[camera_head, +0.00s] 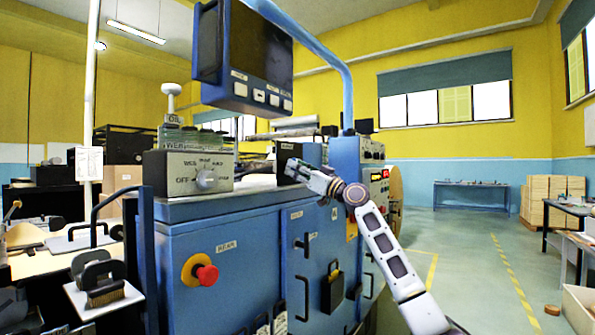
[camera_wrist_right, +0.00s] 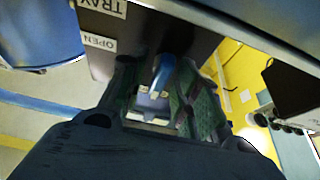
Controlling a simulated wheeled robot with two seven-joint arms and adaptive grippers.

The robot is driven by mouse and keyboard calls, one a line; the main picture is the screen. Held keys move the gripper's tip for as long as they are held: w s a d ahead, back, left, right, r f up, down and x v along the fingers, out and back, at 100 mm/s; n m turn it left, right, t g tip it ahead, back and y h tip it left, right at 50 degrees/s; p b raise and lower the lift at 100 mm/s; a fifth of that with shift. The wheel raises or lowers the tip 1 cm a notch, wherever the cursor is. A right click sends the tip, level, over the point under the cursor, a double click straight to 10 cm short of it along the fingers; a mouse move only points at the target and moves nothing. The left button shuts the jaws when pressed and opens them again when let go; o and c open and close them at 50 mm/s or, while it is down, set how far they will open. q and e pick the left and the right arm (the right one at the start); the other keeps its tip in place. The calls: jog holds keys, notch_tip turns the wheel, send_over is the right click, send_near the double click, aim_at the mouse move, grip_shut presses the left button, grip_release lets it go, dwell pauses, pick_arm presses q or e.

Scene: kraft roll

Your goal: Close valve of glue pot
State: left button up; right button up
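My right gripper (camera_head: 318,180) is at the top of the blue machine, its fingers at a dark box (camera_head: 290,160). In the right wrist view its two green-padded fingers (camera_wrist_right: 158,90) stand apart, with a blue lever-like part (camera_wrist_right: 163,68) between them. The blue part looks close to the right-hand finger; I cannot tell whether they touch. A dark panel (camera_wrist_right: 98,55) behind it carries labels reading "TRAY" and "OPEN". The fingers hide much of the part, so I cannot confirm that it is the glue pot's valve. I do not see my left gripper.
The blue machine (camera_head: 230,270) fills the middle, with a red knob (camera_head: 207,275), a selector box (camera_head: 195,172) and a hanging control panel (camera_head: 245,60). A brush-like tool (camera_head: 100,275) lies at the left. Floor (camera_head: 470,270) is open at the right.

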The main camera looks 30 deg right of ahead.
jog(key=shift+s+d+f, duration=0.1)
jog(key=shift+s, duration=0.05)
dwell(0.3)
jog(key=v, duration=1.1)
jog(key=shift+s, duration=0.25)
dwell(0.6)
jog(key=shift+f, duration=0.15)
jog(key=shift+d, duration=0.1)
dwell(0.5)
